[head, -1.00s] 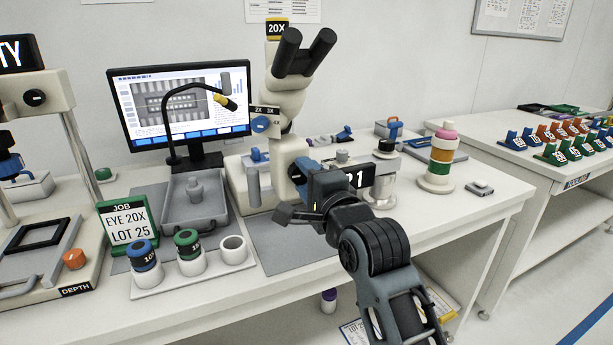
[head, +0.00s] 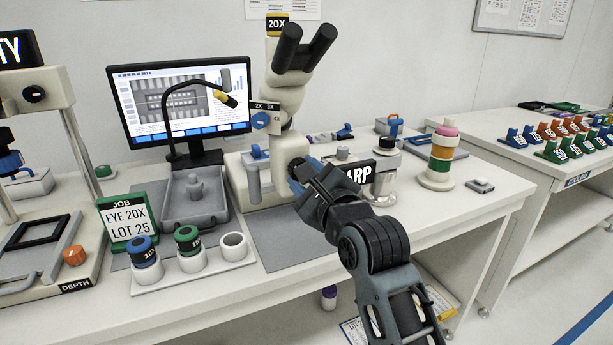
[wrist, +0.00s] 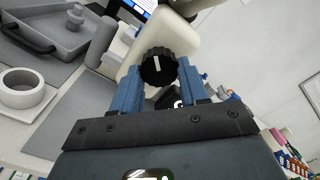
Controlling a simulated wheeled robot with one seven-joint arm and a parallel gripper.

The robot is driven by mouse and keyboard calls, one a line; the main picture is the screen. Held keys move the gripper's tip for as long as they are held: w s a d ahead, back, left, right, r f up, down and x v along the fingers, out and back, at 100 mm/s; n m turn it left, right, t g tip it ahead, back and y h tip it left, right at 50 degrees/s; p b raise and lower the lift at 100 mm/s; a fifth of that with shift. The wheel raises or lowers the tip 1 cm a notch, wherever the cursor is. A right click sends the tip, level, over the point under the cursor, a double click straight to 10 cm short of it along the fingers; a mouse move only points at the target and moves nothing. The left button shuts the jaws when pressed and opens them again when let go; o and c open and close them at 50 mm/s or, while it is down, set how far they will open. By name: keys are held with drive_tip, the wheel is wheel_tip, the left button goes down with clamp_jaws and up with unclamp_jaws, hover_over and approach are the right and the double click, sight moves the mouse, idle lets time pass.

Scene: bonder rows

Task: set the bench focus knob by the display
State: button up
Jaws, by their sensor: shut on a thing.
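The black ribbed focus knob (wrist: 158,66) with a white pointer line sits on the side of the cream microscope (head: 284,112). In the wrist view the pointer is near vertical. My gripper (wrist: 157,72) is shut on the knob, one blue finger on each side. In the head view my gripper (head: 297,178) reaches the knob (head: 297,167), which shows in part. The black display (head: 360,175) stands behind my gripper and reads "ARP" at its visible end; its left part is hidden.
A grey tray (head: 176,214) and a holder (head: 170,283) with blue and green capped eyepieces stand left of the microscope. A job card (head: 124,216) reads "EYE 20X LOT 25". A monitor (head: 181,104) stands behind. A stack of coloured rings (head: 441,150) stands to the right.

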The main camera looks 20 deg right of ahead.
drive_tip(key=shift+f, duration=0.1)
idle(0.5)
drive_tip(key=o, duration=1.1)
drive_tip(key=shift+c, duration=0.2)
drive_tip(key=s, duration=0.7)
drive_tip(key=shift+s+b, duration=0.4)
